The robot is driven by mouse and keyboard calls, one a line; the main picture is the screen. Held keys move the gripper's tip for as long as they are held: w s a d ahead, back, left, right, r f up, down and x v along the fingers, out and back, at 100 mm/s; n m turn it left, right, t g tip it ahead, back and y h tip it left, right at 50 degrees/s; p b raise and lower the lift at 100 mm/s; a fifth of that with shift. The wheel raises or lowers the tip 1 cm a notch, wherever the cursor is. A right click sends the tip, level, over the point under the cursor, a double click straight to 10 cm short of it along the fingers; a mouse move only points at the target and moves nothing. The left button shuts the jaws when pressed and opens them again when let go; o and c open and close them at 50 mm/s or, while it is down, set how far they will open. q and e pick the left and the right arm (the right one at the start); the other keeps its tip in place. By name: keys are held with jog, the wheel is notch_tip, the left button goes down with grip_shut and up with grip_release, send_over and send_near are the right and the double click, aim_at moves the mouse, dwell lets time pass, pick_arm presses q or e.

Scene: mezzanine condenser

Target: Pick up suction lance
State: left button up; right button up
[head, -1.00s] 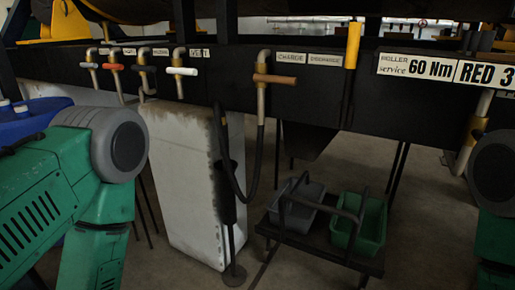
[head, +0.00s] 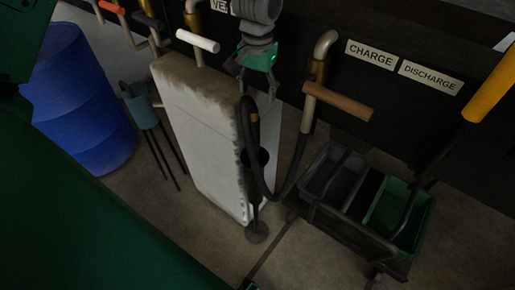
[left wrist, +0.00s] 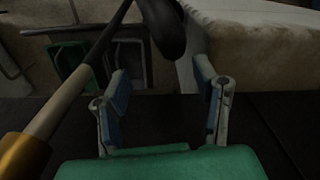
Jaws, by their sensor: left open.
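The suction lance (head: 254,188) is a dark, thin upright piece beside the white tank, with a round foot (head: 257,232) on the floor. Its black curved top (head: 247,108) stands by the tank's right edge, and a black hose loops from it to the charge pipe. My left gripper (head: 257,90) is open and empty, pointing down just above the lance's top. In the left wrist view its two fingers (left wrist: 164,100) are apart, and a dark rounded part, seemingly the lance top (left wrist: 163,28), shows beyond them. My right gripper is not in view.
The white tank (head: 195,130) stands close on the left. The charge pipe with a brown handle (head: 338,102) is close on the right and also shows in the left wrist view (left wrist: 62,106). A cart with grey and green bins (head: 399,213) stands lower right. A blue drum (head: 80,100) is at left.

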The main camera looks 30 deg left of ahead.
aim_at(251, 109)
pick_arm(q)
jog(key=f, duration=0.2)
jog(key=a+f, duration=0.1)
jog(key=f, duration=0.2)
jog(key=a+f, duration=0.1)
jog(key=f, duration=0.2)
jog(key=shift+a+f, duration=0.1)
jog(key=shift+f, duration=0.55)
jog(key=f, duration=0.1)
jog(key=d+f, duration=0.1)
jog(key=f, duration=0.2)
jog(key=shift+w+d, duration=0.2)
jog(key=shift+d, duration=0.1)
jog(key=shift+s+a+f, duration=0.1)
jog(key=shift+a+f, duration=0.05)
jog(key=shift+a, duration=0.6)
grip_shut()
jog(key=shift+d, duration=0.15)
